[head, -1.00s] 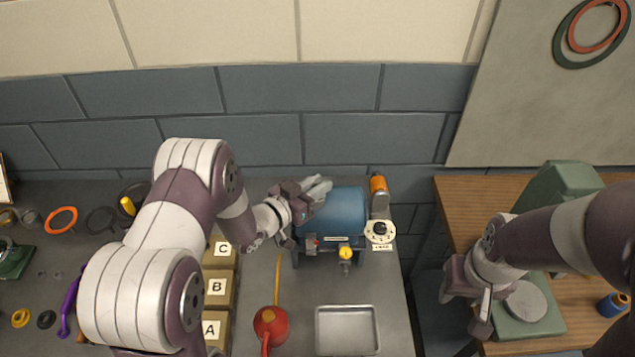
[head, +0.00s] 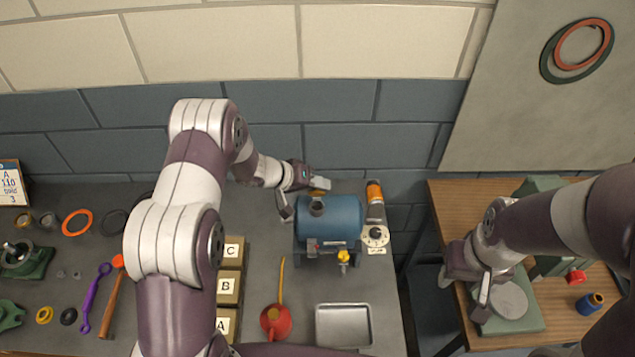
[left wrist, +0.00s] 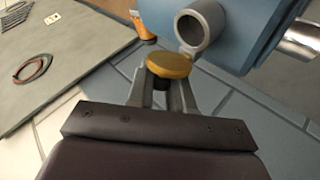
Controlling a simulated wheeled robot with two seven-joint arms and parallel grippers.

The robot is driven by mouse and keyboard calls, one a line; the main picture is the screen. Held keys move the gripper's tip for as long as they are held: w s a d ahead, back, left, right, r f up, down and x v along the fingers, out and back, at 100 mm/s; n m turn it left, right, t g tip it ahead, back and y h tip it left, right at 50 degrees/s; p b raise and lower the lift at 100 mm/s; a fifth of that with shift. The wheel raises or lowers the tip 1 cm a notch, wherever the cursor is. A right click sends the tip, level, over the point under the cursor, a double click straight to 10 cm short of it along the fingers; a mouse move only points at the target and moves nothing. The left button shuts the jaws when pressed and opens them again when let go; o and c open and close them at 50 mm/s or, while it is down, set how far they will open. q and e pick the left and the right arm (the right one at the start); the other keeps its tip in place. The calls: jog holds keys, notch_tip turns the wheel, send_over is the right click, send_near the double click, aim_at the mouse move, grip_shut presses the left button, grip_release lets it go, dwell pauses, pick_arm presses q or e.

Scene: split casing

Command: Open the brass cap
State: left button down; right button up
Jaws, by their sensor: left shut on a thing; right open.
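My left gripper (head: 320,184) is shut on the brass cap (left wrist: 170,65), which sits between its fingertips in the left wrist view. The gripper is behind the blue tank (head: 335,222), towards the wall. The tank's grey filler neck (head: 317,207) stands uncovered on top, and its round opening also shows in the left wrist view (left wrist: 202,25). The cap is off the neck, a little apart from it. My right gripper (head: 464,292) is open and empty beside the green box on the wooden table.
An orange cylinder (head: 374,192) and a dial (head: 375,235) stand right of the tank. A metal tray (head: 344,326), red oil can (head: 275,320) and lettered boxes (head: 229,287) are in front. A gap separates the grey bench from the wooden table (head: 447,208).

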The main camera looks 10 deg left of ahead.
pick_arm(q)
jog(key=shift+w+a+f+n+g, duration=0.15)
jog(key=shift+w+n+g, duration=0.45)
jog(key=shift+g, duration=0.5)
jog(key=shift+w+a+f+n+g+h, duration=0.15)
jog(key=shift+w+n+g+h, duration=0.15)
jog(key=shift+g, duration=0.3)
jog(key=shift+w+f+n+g+b, duration=0.15)
jog(key=shift+f+n+g+b, duration=0.2)
jog(key=shift+g+b, duration=0.4)
jog(key=shift+w+n+g+h+b, duration=0.15)
jog(key=shift+n+g+h+b, duration=0.15)
jog(key=shift+n+g+b, duration=0.2)
jog(key=c, duration=1.1)
grip_release()
jog(key=shift+a, duration=0.1)
